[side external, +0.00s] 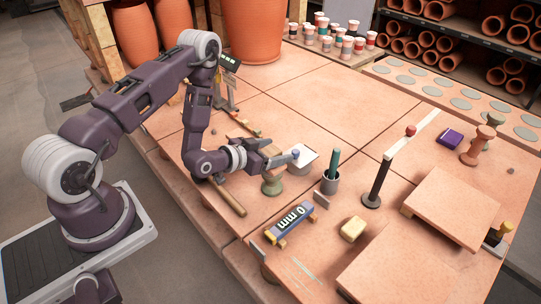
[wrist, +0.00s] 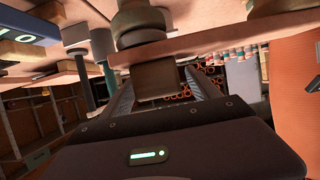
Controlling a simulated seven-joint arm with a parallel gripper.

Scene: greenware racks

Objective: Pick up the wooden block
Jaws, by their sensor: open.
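The wooden block (wrist: 155,82) is a small brown block in the wrist view, which shows the scene upside down. It sits against a flat tan board (wrist: 225,38), with a round pedestal (wrist: 135,30) on the board's other side. My gripper (wrist: 160,76) is open, with one finger on each side of the block. I cannot tell whether either finger touches it. In the side view my gripper (side external: 281,156) is low over the table, above the round stand (side external: 272,186); there the block is mostly hidden by the fingers.
A wooden rod (side external: 229,197) lies near my arm.

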